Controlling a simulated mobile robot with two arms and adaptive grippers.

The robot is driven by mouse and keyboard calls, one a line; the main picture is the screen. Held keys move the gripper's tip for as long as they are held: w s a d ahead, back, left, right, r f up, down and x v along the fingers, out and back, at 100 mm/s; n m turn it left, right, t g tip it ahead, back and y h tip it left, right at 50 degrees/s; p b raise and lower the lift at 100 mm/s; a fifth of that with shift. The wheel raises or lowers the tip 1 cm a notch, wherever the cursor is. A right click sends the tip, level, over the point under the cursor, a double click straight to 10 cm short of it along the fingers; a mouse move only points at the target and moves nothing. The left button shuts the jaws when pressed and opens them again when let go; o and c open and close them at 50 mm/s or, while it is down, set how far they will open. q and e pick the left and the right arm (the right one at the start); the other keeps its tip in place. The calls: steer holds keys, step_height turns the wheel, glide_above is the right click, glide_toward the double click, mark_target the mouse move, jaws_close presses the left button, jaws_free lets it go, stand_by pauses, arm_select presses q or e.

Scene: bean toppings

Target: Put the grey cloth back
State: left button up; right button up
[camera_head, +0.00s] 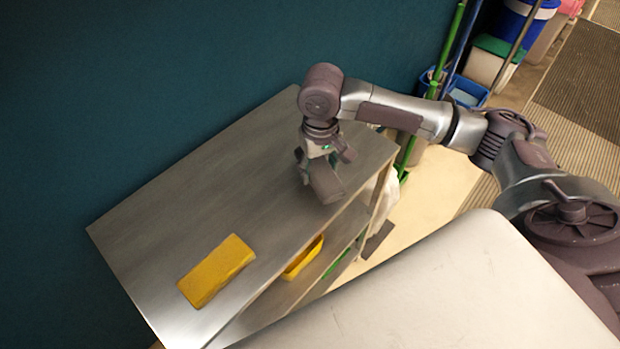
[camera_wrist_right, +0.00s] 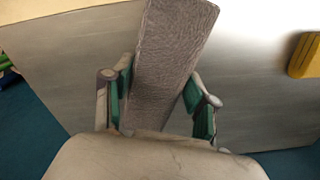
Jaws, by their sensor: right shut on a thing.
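The grey cloth (camera_wrist_right: 172,50) is a folded, textured strip between the green-padded fingers of my right gripper (camera_wrist_right: 158,105) in the right wrist view. In the head view the gripper (camera_head: 324,165) points down over the right part of the metal table top, shut on the cloth (camera_head: 325,184). The cloth is at or just above the metal surface; I cannot tell whether it touches. My left gripper is not in view.
A yellow sponge or cloth (camera_head: 217,270) lies on the metal table (camera_head: 190,200) at its near left end. A yellow container (camera_head: 303,258) sits on the shelf below. A dark teal wall (camera_head: 150,80) stands behind. The table's middle is clear. Green and blue poles and buckets (camera_head: 466,90) stand at the right.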

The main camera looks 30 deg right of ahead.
mark_target(310, 189)
steer(key=shift+w+a+f, duration=0.6)
steer(key=shift+a+f, duration=0.2)
steer(key=shift+f, duration=0.1)
step_height(310, 189, down, 3)
steer(key=shift+d+f, duration=0.1)
steer(key=shift+f, duration=0.1)
steer(key=o, duration=1.1)
steer(key=shift+f, duration=0.1)
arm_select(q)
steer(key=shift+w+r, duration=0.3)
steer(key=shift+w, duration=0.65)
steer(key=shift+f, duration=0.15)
arm_select(e)
step_height(310, 189, up, 12)
steer(key=shift+r, duration=0.2)
steer(key=shift+s+f, duration=0.1)
